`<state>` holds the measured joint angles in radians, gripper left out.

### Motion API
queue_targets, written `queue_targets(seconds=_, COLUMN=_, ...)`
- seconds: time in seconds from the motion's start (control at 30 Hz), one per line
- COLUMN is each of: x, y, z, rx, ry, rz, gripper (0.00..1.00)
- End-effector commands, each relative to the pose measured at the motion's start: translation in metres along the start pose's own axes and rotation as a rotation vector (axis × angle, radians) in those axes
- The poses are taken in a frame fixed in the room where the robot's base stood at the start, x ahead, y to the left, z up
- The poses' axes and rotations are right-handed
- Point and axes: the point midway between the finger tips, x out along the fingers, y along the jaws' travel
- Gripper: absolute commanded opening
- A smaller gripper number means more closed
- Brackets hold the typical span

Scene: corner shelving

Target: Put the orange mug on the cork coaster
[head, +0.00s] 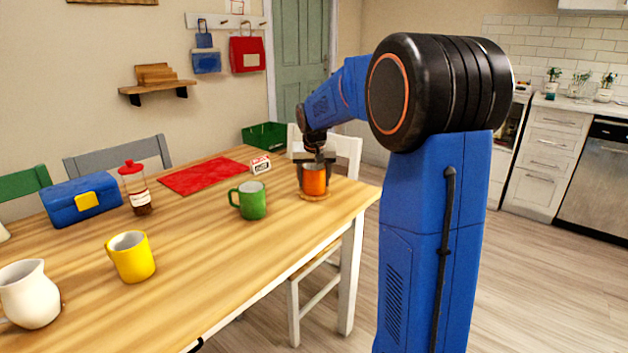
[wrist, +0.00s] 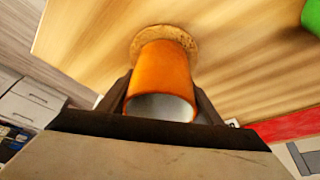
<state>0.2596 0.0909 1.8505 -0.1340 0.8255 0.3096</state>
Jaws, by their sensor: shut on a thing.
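The orange mug (head: 314,181) is at the right end of the table in the head view, upright. My gripper (head: 315,166) is above it with its fingers down along both sides, shut on the mug. In the wrist view the orange mug (wrist: 163,78) lies between the two fingers of my gripper (wrist: 162,98), its open white mouth toward the camera. The cork coaster (head: 315,196) is under the mug, and it also shows in the wrist view (wrist: 143,40) behind the mug's base. I cannot tell whether the mug's base touches the coaster.
A green mug (head: 250,200) stands to the left, with a small white box (head: 260,164) and a red mat (head: 203,175) behind. A yellow mug (head: 131,257), a white pitcher (head: 30,294), a bottle (head: 137,190) and a blue box (head: 84,199) stand farther left. The table's right edge is close.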

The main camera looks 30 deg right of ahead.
Motion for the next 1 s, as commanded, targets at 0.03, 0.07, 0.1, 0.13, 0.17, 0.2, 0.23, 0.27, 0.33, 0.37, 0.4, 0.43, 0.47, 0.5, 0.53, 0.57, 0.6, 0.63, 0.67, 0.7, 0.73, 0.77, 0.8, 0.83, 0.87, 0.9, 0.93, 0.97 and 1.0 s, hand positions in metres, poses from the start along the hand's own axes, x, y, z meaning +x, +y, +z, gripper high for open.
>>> queue_targets(seconds=0.03, x=0.000, y=0.000, z=0.000, rx=0.000, ry=0.002, rz=0.000, gripper=0.25)
queue_targets(seconds=0.07, x=0.000, y=0.000, z=-0.001, rx=0.000, ry=0.003, rz=-0.001, gripper=0.25)
queue_targets(seconds=0.1, x=-0.001, y=0.000, z=-0.001, rx=0.000, ry=0.003, rz=-0.001, gripper=0.25)
queue_targets(seconds=0.13, x=-0.001, y=0.000, z=-0.001, rx=0.000, ry=0.003, rz=-0.001, gripper=0.25)
queue_targets(seconds=0.17, x=-0.001, y=0.000, z=-0.001, rx=0.000, ry=0.003, rz=0.000, gripper=0.25)
queue_targets(seconds=0.2, x=-0.001, y=0.000, z=-0.001, rx=0.000, ry=0.003, rz=0.000, gripper=0.25)
queue_targets(seconds=0.23, x=0.000, y=0.000, z=-0.001, rx=0.000, ry=0.002, rz=0.000, gripper=0.25)
queue_targets(seconds=0.27, x=0.000, y=0.000, z=0.000, rx=0.000, ry=0.002, rz=0.000, gripper=0.25)
queue_targets(seconds=0.33, x=0.002, y=0.000, z=0.000, rx=0.000, ry=0.003, rz=0.000, gripper=0.25)
queue_targets(seconds=0.37, x=0.002, y=0.000, z=0.001, rx=0.000, ry=0.002, rz=0.000, gripper=0.62)
queue_targets(seconds=0.4, x=0.002, y=0.000, z=0.000, rx=0.000, ry=0.002, rz=0.000, gripper=0.71)
queue_targets(seconds=0.43, x=0.002, y=0.000, z=0.000, rx=0.000, ry=0.002, rz=0.000, gripper=0.78)
queue_targets(seconds=0.47, x=0.002, y=0.000, z=0.000, rx=0.000, ry=0.002, rz=0.000, gripper=0.78)
queue_targets(seconds=0.5, x=0.002, y=0.000, z=0.001, rx=0.000, ry=0.002, rz=0.000, gripper=0.78)
queue_targets(seconds=0.53, x=0.002, y=0.000, z=0.001, rx=0.000, ry=0.002, rz=0.000, gripper=0.78)
queue_targets(seconds=0.57, x=0.002, y=0.000, z=0.001, rx=0.000, ry=0.002, rz=0.000, gripper=0.78)
queue_targets(seconds=0.6, x=0.002, y=0.000, z=0.001, rx=0.000, ry=0.002, rz=0.000, gripper=0.78)
queue_targets(seconds=0.63, x=0.002, y=0.000, z=0.001, rx=0.000, ry=0.002, rz=0.000, gripper=0.78)
queue_targets(seconds=0.67, x=0.002, y=0.000, z=0.001, rx=0.000, ry=0.002, rz=0.000, gripper=0.78)
queue_targets(seconds=0.7, x=0.002, y=0.000, z=0.000, rx=0.000, ry=0.002, rz=0.000, gripper=0.78)
queue_targets(seconds=0.73, x=0.001, y=0.000, z=0.000, rx=0.000, ry=0.002, rz=0.000, gripper=0.78)
queue_targets(seconds=0.77, x=0.001, y=0.000, z=0.000, rx=0.000, ry=0.002, rz=0.000, gripper=0.78)
queue_targets(seconds=0.8, x=-0.001, y=0.000, z=-0.001, rx=0.000, ry=0.002, rz=0.000, gripper=0.78)
queue_targets(seconds=0.83, x=-0.003, y=0.000, z=-0.001, rx=0.000, ry=0.003, rz=0.000, gripper=0.78)
queue_targets(seconds=0.87, x=-0.006, y=0.000, z=-0.001, rx=0.000, ry=0.003, rz=0.000, gripper=0.78)
queue_targets(seconds=0.9, x=-0.011, y=0.000, z=-0.001, rx=0.000, ry=0.004, rz=-0.001, gripper=0.78)
queue_targets(seconds=0.93, x=-0.015, y=0.000, z=-0.001, rx=0.000, ry=0.005, rz=-0.001, gripper=0.78)
queue_targets(seconds=0.97, x=-0.019, y=0.000, z=-0.001, rx=0.000, ry=0.005, rz=-0.001, gripper=0.78)
queue_targets(seconds=1.0, x=-0.026, y=0.000, z=-0.001, rx=0.000, ry=0.005, rz=-0.001, gripper=0.78)
